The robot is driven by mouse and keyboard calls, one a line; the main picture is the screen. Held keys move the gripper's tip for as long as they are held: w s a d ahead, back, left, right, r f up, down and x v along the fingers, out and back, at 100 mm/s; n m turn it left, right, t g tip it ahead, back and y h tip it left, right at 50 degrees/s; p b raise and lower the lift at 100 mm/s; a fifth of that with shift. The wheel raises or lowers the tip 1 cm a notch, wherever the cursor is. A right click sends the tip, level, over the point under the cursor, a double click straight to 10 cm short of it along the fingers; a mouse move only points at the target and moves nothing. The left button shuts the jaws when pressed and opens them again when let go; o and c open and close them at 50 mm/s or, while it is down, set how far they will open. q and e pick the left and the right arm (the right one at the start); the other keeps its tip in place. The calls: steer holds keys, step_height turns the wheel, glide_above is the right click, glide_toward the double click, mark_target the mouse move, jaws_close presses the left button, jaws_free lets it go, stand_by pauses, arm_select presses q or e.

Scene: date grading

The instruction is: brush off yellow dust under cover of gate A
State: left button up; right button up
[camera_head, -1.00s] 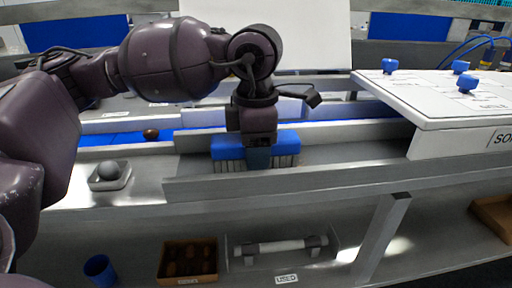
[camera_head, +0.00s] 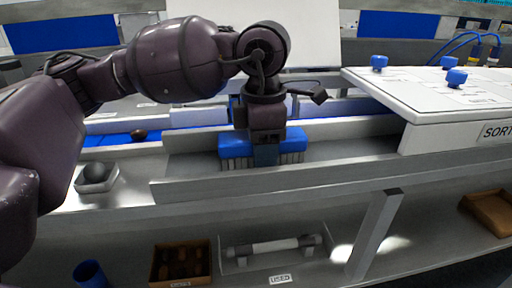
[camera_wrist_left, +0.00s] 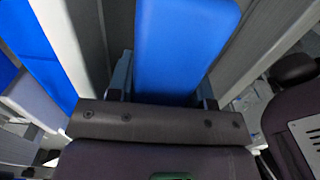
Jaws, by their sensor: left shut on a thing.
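A blue brush (camera_head: 235,145) with grey bristles points down into the grey metal channel on the bench. My left gripper (camera_head: 265,152) is shut on its blue block, which also fills the upper middle of the left wrist view (camera_wrist_left: 185,45). The bristle tips are partly hidden by the channel's front wall (camera_head: 300,183), so I cannot tell whether they touch the floor. A white cover (camera_head: 425,98) with blue knobs lies over the channel's right part, apart from the brush. No yellow dust shows, and gate A cannot be made out. My right gripper is out of view.
A grey ball in a small holder (camera_head: 96,187) stands left of the channel. A dark date (camera_head: 138,135) lies on the blue belt (camera_head: 110,139) behind. Below are a blue cup (camera_head: 90,274), a box of dates (camera_head: 181,243) and a tray marked USED (camera_head: 310,262).

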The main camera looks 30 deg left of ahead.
arm_select(q)
steer(key=shift+w+d, duration=0.15)
steer(key=shift+d, duration=0.15)
steer(key=shift+w+d+f, duration=0.15)
steer(key=shift+w+d, duration=0.2)
steer(key=shift+d, duration=0.1)
steer(key=shift+w+d+b, duration=0.25)
steer(key=shift+d+b, duration=0.05)
steer(key=shift+b, duration=0.05)
steer(key=shift+d, duration=0.1)
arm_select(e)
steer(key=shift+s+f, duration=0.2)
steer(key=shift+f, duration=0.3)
